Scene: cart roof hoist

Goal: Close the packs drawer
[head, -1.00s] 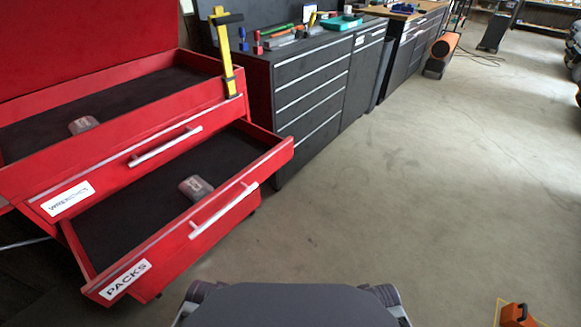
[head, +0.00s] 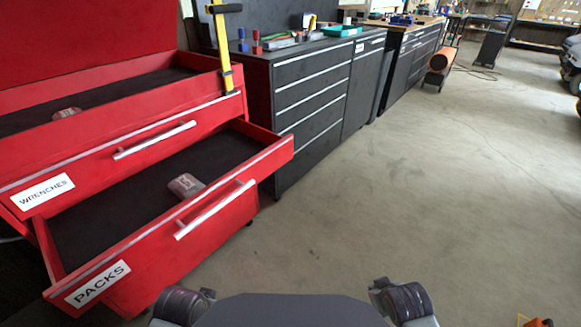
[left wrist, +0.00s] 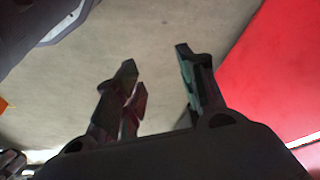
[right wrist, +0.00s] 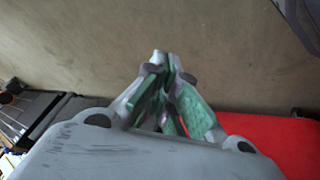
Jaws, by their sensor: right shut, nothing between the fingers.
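The packs drawer (head: 150,268) is the lower red drawer at the left of the head view. It stands pulled out, with a white PACKS label (head: 97,284) and a silver bar handle (head: 216,209). A small greyish-red pack (head: 185,185) lies on its black lining. My left gripper (left wrist: 158,72) has its fingers apart and empty, with a red surface (left wrist: 272,85) to its right. My right gripper (right wrist: 166,58) has its fingertips together with nothing between them, over the floor. A red surface (right wrist: 270,140) shows at its lower right. Neither gripper visibly touches the handle.
The wrenches drawer (head: 110,165) sits above, with its own handle and another small pack inside. A yellow upright tool (head: 222,50) stands at the red cabinet's corner. Dark drawer cabinets (head: 310,95) line the wall behind.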

